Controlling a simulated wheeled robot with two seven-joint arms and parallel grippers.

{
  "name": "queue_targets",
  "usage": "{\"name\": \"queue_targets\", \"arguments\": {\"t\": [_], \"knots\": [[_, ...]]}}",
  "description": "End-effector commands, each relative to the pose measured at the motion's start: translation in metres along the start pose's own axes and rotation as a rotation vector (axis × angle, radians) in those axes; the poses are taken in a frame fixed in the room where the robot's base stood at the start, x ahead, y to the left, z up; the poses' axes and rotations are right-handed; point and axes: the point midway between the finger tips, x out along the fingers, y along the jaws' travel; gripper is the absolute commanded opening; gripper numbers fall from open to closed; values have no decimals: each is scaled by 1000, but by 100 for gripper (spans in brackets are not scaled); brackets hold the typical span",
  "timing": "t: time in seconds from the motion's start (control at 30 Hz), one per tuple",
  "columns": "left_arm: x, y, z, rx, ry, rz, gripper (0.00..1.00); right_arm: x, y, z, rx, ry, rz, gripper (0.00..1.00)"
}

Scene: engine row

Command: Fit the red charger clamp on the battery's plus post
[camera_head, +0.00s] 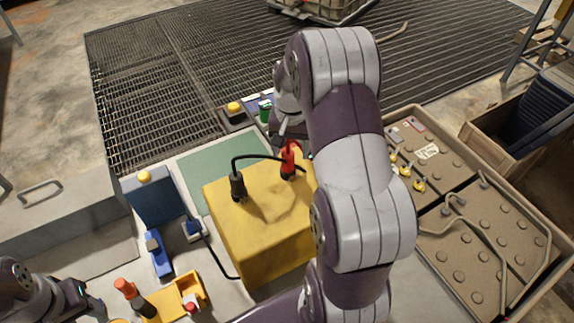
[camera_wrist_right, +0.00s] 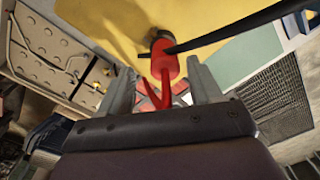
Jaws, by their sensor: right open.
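The red clamp (camera_head: 288,161) stands at the far right part of the top of a yellow block (camera_head: 262,240), which looks like the battery. It has a black cable, and I cannot make out the post beneath it. A black clamp (camera_head: 238,187) stands on the same top, to the left. My right gripper (camera_head: 290,141) is at the red clamp's upper end. In the wrist view my right gripper (camera_wrist_right: 160,66) is open, with the red clamp (camera_wrist_right: 164,66) between its fingers, not visibly gripped. My left gripper (camera_head: 88,299) is at the lower left, away from the battery.
A blue charger-like box (camera_head: 155,200) and a yellow tray (camera_head: 187,297) stand left of the battery. A green mat (camera_head: 195,165) lies bare behind the battery. My right arm hides the bench right of it.

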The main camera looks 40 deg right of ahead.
Motion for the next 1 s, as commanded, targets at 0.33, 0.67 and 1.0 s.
{"name": "queue_targets", "arguments": {"t": [0.33,0.67,1.0], "knots": [[-28,0,-4,0,0,0,43,46,-6,7,0,-3,1,64],[-27,0,-3,0,0,0,43,47,-6,7,0,-2,1,9],[-27,0,-3,0,0,0,43,47,-6,7,0,-2,1,0]]}}
